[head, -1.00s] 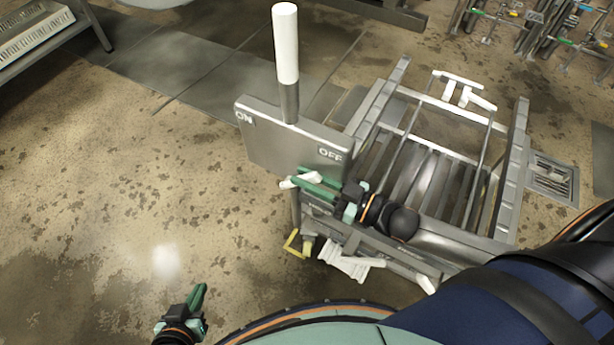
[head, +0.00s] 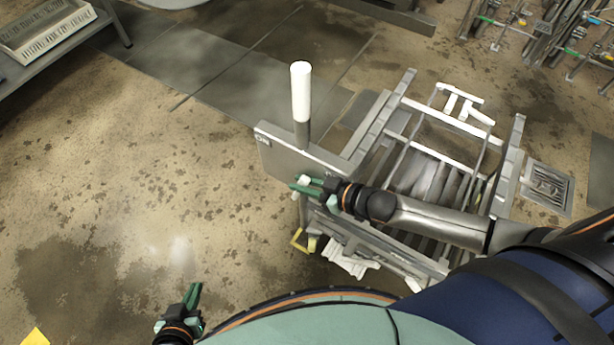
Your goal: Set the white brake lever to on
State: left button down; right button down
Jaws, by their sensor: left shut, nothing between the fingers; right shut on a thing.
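The brake lever (head: 301,92) has a thick white grip on a grey shaft. It stands roughly upright at the middle of a grey plate (head: 282,157) on the cart's left side. ON shows at the plate's left end; the OFF mark is not readable now. My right gripper (head: 306,186), with green fingers, is below the lever, in front of the plate's lower right. It is shut on a small white handle end (head: 302,181) at the cart's near left corner, apart from the lever grip. My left gripper (head: 191,297) is shut and empty over the floor at bottom left.
The metal cart (head: 408,107) with rails and slats fills the right middle. A yellow part (head: 299,239) and white pieces (head: 349,262) are low on its near side. A floor drain (head: 547,187) lies right of it.

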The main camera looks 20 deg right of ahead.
jog(key=shift+w+a+r, duration=0.15)
jog(key=shift+r, duration=0.1)
pick_arm(q)
jog(key=shift+r+p, duration=0.3)
jog(key=shift+r, duration=0.45)
pick_arm(e)
jog(key=shift+f+g, duration=0.25)
jog(key=shift+g, duration=0.05)
pick_arm(q)
jog(key=shift+d, duration=0.1)
pick_arm(e)
jog(key=c, duration=0.8)
grip_release()
jog(key=shift+c, duration=0.2)
jog(key=shift+o, duration=0.2)
jog(key=shift+w+r, duration=0.1)
jog(key=shift+w, duration=0.1)
pick_arm(q)
jog(key=shift+r, duration=0.15)
pick_arm(e)
jog(key=shift+r, duration=0.1)
